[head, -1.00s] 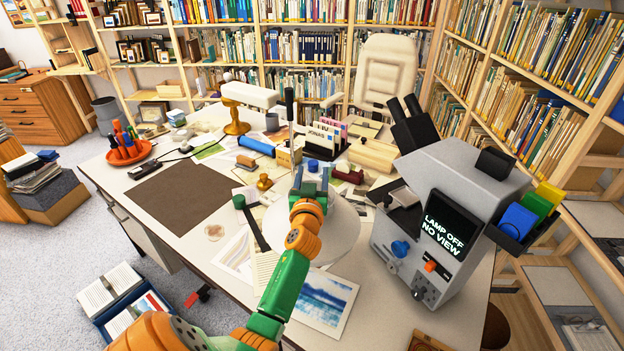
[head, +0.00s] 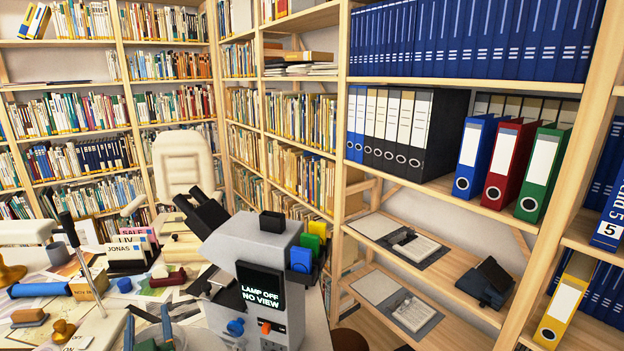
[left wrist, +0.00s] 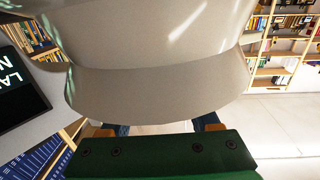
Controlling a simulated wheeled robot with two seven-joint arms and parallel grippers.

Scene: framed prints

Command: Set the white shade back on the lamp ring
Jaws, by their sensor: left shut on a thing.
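The white shade (left wrist: 160,92) fills the upper middle of the left wrist view, very close, with a broad pale band along its lower side. My left gripper (left wrist: 165,127) is shut on this near side of the shade. In the head view my left gripper (head: 149,326) shows at the bottom edge, left of the grey viewer (head: 265,262). The viewer's black screen reads "LAMP OFF NO VIEW". I cannot make out the lamp ring. My right gripper is not in view.
Blue, green and yellow blocks sit at the viewer's right side. Shelves with binders (head: 478,152) stand at the right.

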